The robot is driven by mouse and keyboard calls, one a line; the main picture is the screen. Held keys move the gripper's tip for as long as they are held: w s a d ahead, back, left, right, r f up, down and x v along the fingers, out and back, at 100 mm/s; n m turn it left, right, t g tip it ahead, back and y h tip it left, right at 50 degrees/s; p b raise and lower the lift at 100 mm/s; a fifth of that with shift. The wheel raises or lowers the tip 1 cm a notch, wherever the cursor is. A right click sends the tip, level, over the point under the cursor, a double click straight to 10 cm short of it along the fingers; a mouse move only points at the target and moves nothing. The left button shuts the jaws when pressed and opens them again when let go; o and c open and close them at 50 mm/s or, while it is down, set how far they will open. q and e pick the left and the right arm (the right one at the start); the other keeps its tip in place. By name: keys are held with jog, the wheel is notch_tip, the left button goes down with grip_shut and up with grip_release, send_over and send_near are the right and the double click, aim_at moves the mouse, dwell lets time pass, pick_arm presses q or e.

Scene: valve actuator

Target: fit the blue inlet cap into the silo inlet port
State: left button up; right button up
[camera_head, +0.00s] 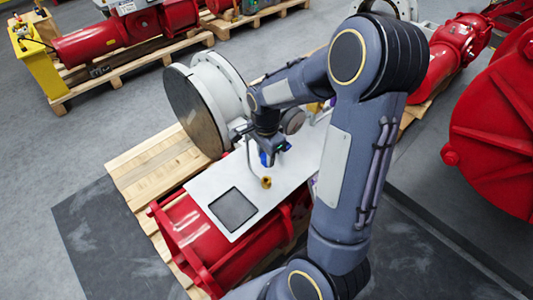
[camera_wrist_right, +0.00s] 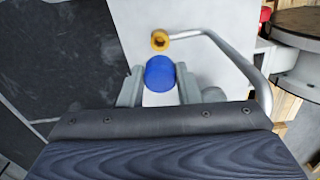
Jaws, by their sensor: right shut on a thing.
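My right gripper (camera_head: 268,152) is above the white plate, beside the large round flange. In the right wrist view, the right gripper (camera_wrist_right: 159,84) is shut on the blue inlet cap (camera_wrist_right: 160,70), whose round face shows between the fingers. In the head view only a bit of the blue cap (camera_head: 264,159) shows under the gripper. A yellow ring-shaped fitting (camera_wrist_right: 160,40) with a dark opening ends a bent grey pipe. It looks like the inlet port and also shows in the head view (camera_head: 266,182). The cap appears close to it but apart. My left gripper is out of view.
The white plate (camera_head: 225,229) has a dark square pad (camera_head: 233,209) and lies over a red actuator body (camera_head: 194,240). The bent grey pipe (camera_wrist_right: 242,62) curves close to the right of my gripper. A large flange (camera_head: 197,108) stands behind. A wooden pallet (camera_head: 152,172) lies below.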

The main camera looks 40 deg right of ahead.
jog(key=shift+f+b, duration=2)
jog(key=shift+f, duration=0.9)
jog(key=shift+f+b, duration=1.3)
jog(key=shift+f, duration=0.3)
jog(key=o, duration=1)
notch_tip(320, 180, up, 8)
jog(key=shift+f+p, duration=0.1)
jog(key=shift+p, duration=0.25)
